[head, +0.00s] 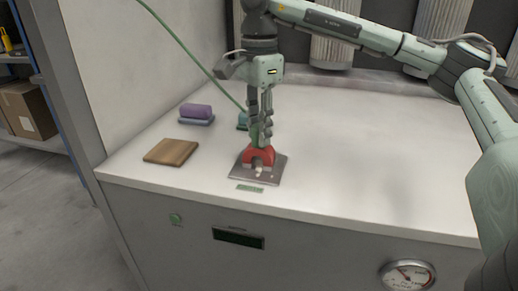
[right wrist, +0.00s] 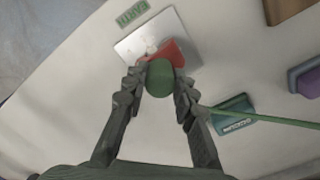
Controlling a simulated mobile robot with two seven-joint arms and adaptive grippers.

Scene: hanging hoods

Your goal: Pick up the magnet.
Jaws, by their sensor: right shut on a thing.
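The magnet (head: 258,156) is a red horseshoe shape with pale tips, at the middle of the white worktop. It also shows in the right wrist view (right wrist: 168,54), with a round green handle (right wrist: 159,79). Its tips are at a grey metal plate (head: 273,172); I cannot tell if they touch it. My right gripper (head: 260,138) points down from above, with its fingers closed on both sides of the green handle. In the right wrist view the fingertips (right wrist: 160,76) flank the handle. My left gripper is out of view.
A green label (head: 250,188) lies in front of the plate. A brown wooden block (head: 171,151) and a purple block on a blue-grey base (head: 196,113) are at left. A teal block (right wrist: 236,113) lies near the gripper. A green cord crosses overhead. The worktop's right is clear.

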